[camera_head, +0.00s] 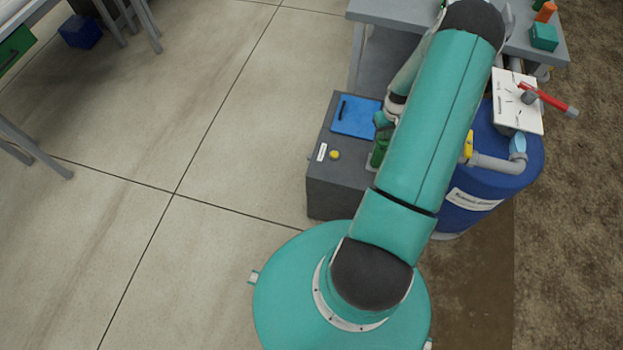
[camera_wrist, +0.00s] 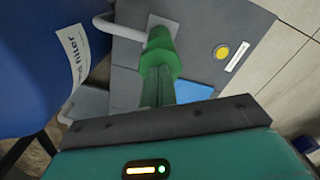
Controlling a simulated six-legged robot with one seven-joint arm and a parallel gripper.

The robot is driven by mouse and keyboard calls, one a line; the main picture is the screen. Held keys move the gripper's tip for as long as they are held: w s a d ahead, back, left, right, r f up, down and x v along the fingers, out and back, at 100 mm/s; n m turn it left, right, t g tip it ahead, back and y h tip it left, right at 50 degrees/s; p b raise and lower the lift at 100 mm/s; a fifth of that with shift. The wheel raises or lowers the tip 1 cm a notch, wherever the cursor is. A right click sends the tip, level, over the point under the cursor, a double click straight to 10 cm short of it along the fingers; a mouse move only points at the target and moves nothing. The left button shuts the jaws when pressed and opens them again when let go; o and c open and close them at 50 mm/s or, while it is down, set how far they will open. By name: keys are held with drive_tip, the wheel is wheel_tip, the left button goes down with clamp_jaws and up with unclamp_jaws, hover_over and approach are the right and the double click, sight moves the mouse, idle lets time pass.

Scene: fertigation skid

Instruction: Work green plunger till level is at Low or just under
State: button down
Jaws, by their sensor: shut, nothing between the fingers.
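The green plunger (camera_wrist: 158,70) stands up from a light plate on a grey box in the wrist view, its near end running towards my gripper. In the head view a green part (camera_head: 380,150) shows beside my arm, which partly covers it. My gripper (camera_wrist: 165,120) shows as a dark bar low in the wrist view, shut and empty at the near end of the plunger. I cannot tell whether they touch. In the head view my arm hides the fingertips. No liquid level or Low mark can be made out.
The grey box (camera_head: 333,190) carries a blue panel (camera_head: 355,117) and a yellow button (camera_head: 334,155). A blue tank (camera_head: 478,190) stands right of it, with a grey pipe (camera_head: 497,164). A white board with a red-handled lever (camera_head: 545,98) is above.

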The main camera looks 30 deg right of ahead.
drive_tip(key=shift+r, duration=2.55)
drive_tip(key=w+a+r+n+t+h, duration=0.1)
drive_tip(key=w+a+r, duration=0.1)
drive_tip(key=a+r, duration=0.65)
drive_tip(key=w+a+r, duration=0.2)
drive_tip(key=a+r, duration=0.3)
drive_tip(key=r, duration=0.6)
drive_tip(key=w+a+r+n+t+h, duration=0.1)
drive_tip(key=w+a+r, duration=0.2)
drive_tip(key=a+r, duration=0.5)
drive_tip(key=s+a+r+n+t+y, duration=0.1)
drive_tip(key=s+a+r, duration=0.5)
drive_tip(key=a, duration=0.4)
drive_tip(key=s+a+r+t+y, duration=0.1)
drive_tip(key=s+a+r+t, duration=0.1)
drive_tip(key=s+a+r, duration=0.5)
drive_tip(key=s+a, duration=0.2)
drive_tip(key=a, duration=0.1)
drive_tip(key=shift+r+n+t, duration=0.3)
drive_tip(key=shift+n, duration=0.1)
